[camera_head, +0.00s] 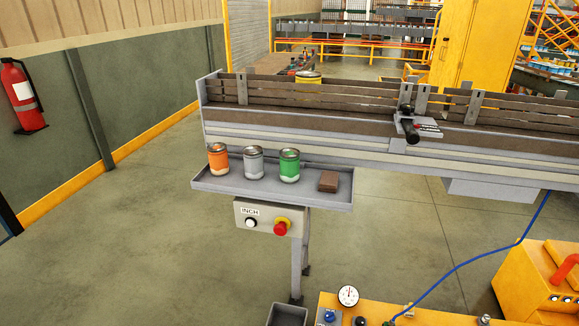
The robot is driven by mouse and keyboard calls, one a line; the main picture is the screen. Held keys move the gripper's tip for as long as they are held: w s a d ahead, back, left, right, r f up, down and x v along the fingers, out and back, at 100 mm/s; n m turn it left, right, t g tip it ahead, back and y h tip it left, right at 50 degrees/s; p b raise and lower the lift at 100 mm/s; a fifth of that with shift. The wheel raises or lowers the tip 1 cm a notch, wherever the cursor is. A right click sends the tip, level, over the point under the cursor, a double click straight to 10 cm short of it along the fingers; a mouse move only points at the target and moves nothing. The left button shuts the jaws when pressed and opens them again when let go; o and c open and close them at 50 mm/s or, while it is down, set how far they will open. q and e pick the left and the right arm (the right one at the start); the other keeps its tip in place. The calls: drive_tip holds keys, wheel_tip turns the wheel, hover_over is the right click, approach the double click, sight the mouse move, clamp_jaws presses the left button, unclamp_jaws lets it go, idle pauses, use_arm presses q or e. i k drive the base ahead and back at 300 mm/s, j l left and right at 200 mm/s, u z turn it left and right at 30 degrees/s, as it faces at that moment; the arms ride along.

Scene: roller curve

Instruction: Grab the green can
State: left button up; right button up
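The green can (289,166) stands upright on a grey tray (320,197) fixed to the front of the conveyor. It is the rightmost of a row of cans, with a silver-grey can (253,163) to its left and an orange can (218,159) farther left. Neither of my grippers shows in the head view.
The conveyor (330,95) with wooden rails runs behind the tray, with a yellow can (308,78) on it. A control box (268,218) with a red button hangs below the tray. Yellow equipment (535,285) fills the lower right. The floor at left is clear.

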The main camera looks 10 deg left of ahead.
sight(288, 157)
drive_tip(key=i+j, duration=0.3)
drive_tip(key=i+j+z, duration=0.15)
drive_tip(key=j+z, duration=0.25)
drive_tip(key=i+j+z, duration=0.15)
drive_tip(key=j+z, duration=0.3)
drive_tip(key=l, duration=0.1)
